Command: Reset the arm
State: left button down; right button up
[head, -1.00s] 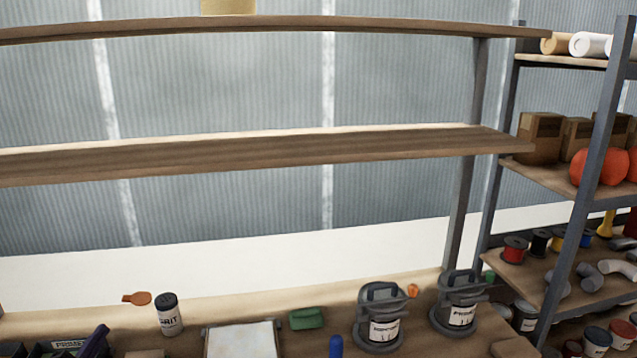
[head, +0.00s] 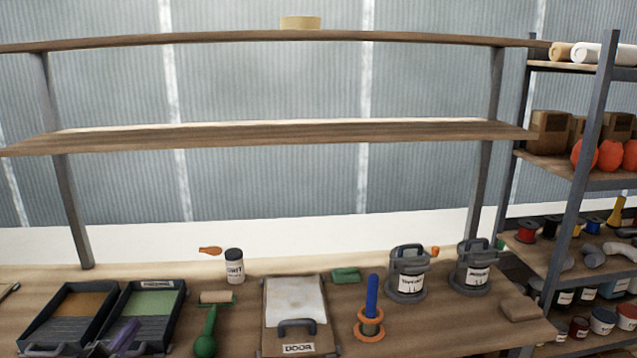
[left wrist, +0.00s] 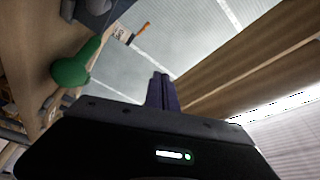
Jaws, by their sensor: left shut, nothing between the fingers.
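My left gripper (head: 124,332) shows at the lower left of the head view, its purple fingers in front of the paint trays. In the left wrist view the fingers (left wrist: 162,92) are together, with nothing between them. My right gripper is in neither view.
The bench holds two trays, one with a green pad (head: 155,303), a green-handled roller (head: 207,335), a grit jar (head: 234,267), a white-topped door panel (head: 295,300), a blue-handled tool (head: 372,297) and two grey cans (head: 408,275). A shelf (head: 280,137) spans above. A rack stands right.

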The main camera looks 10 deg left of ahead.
pick_arm(q)
jog(key=s+d+f+m+g+h, duration=0.2)
jog(key=s+d+f+m+g, duration=0.3)
jog(key=d+f+m, duration=0.4)
jog(key=s+d+f+m+g+h, duration=0.2)
jog(key=s+d+f+m+g, duration=0.2)
jog(key=d+f+m, duration=0.5)
jog(key=s+d+f+m+g+h, duration=0.1)
jog(key=s+d+f+m+g, duration=0.5)
jog(key=f+m, duration=0.5)
jog(key=s+d+m+g, duration=0.1)
jog(key=s+d+m, duration=0.4)
jog(key=d+m, duration=0.4)
jog(key=s+d+f+m+g, duration=0.1)
jog(key=s+d+m, duration=0.3)
jog(key=d+m, duration=0.5)
jog(key=s+d+m+g, duration=0.2)
jog(key=s+d+m, duration=0.3)
jog(key=d+m, duration=0.4)
jog(key=shift+s+f+m, duration=0.15)
jog(key=shift+s+m, duration=0.2)
jog(key=shift+m, duration=0.55)
